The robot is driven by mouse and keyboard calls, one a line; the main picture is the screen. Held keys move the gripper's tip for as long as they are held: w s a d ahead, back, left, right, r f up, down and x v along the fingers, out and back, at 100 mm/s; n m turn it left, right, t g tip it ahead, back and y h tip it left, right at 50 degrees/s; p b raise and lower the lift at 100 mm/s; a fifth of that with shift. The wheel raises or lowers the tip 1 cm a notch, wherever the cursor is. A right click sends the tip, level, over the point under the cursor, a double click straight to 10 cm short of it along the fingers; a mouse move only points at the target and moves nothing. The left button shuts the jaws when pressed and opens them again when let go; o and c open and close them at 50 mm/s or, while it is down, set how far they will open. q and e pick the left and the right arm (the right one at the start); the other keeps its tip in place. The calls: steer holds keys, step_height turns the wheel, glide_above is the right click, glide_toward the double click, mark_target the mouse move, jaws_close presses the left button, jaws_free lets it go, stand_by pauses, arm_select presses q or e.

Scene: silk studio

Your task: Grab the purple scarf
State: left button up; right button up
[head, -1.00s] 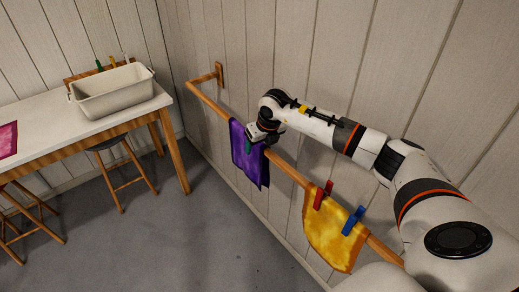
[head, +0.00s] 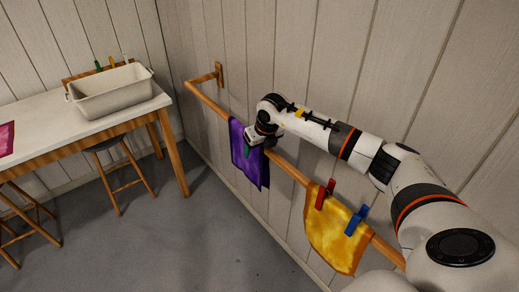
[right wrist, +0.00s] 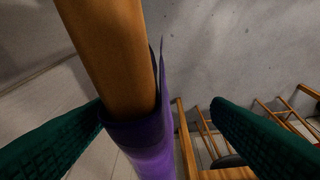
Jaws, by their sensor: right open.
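The purple scarf (head: 246,172) hangs over the wooden rail (head: 284,167) on the wall, left of the yellow cloth. My right gripper (head: 247,150) is at the scarf's top, by the rail, and partly covers it. In the right wrist view, the open dark green fingers (right wrist: 160,108) stand on both sides of the rail and the purple scarf (right wrist: 150,150). A gap shows between the scarf and the right finger; on the left the finger tip is close to the scarf, and I cannot tell if they touch. My left gripper is not in view.
A yellow cloth (head: 333,240) hangs farther right on the rail, with a red clothespin (head: 325,194) and a blue clothespin (head: 356,221). The wall is close behind the rail. A table (head: 85,128) with a white basin (head: 112,91) stands at left, with stools. Open floor lies between.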

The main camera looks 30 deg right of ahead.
steer(key=shift+c, duration=0.2)
steer(key=shift+f, duration=0.1)
steer(key=c, duration=1.3)
steer(key=r+p, duration=0.2)
steer(key=r, duration=0.2)
steer(key=r+p, duration=0.3)
steer(key=r, duration=0.1)
steer(key=r+p, duration=0.2)
steer(key=r, duration=0.2)
steer(key=shift+a+r+p, duration=0.15)
steer(key=shift+a+p, duration=0.25)
jaws_close()
steer(key=shift+d, duration=0.35)
